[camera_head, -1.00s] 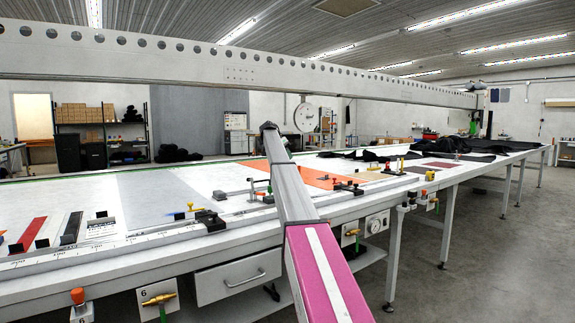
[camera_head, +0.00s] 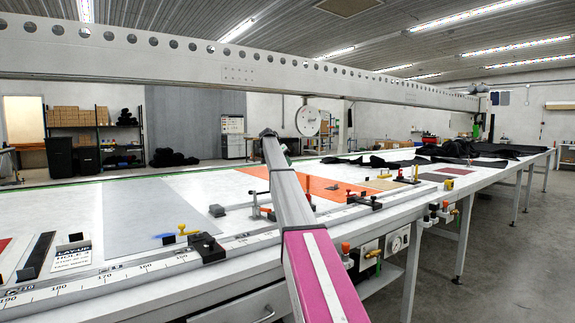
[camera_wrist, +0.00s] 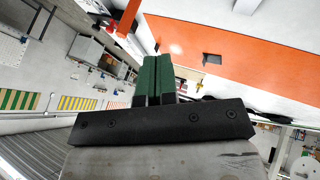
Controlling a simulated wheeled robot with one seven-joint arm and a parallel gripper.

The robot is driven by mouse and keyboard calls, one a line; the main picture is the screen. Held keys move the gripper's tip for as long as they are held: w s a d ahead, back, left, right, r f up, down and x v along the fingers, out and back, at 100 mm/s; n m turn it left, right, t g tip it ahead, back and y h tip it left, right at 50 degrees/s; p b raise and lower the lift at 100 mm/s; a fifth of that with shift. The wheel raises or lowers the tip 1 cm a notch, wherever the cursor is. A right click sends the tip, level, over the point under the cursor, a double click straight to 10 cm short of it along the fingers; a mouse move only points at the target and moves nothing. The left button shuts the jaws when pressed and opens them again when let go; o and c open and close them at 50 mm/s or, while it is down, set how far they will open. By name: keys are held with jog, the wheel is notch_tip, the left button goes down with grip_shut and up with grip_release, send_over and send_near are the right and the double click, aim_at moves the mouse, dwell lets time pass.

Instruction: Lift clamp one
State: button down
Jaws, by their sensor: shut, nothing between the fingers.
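Several clamps stand along the ruled near edge of the long white table (camera_head: 150,215). One at left has a yellow handle (camera_head: 181,232) and a black block (camera_head: 207,248). Another, with a red tip, stands partly behind my arm (camera_head: 256,200). A red-handled clamp (camera_head: 358,197) and a yellow-handled one (camera_head: 405,176) stand further right. I cannot tell which is clamp one. My gripper (camera_wrist: 157,64) shows in the wrist view with its green fingers together and nothing held.
An orange sheet (camera_head: 325,188) and a grey sheet (camera_head: 150,212) lie flat on the table. Dark cloth (camera_head: 450,150) lies further along. A long gantry beam (camera_head: 200,62) spans above. Valves (camera_head: 372,252) and a gauge (camera_head: 397,242) stick out on the front side. Floor at right is clear.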

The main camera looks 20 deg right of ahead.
jog(key=s+d+f, duration=0.5)
jog(key=d+f, duration=0.1)
jog(key=shift+d, duration=0.2)
jog(key=shift+f, duration=0.1)
jog(key=shift+s, duration=0.1)
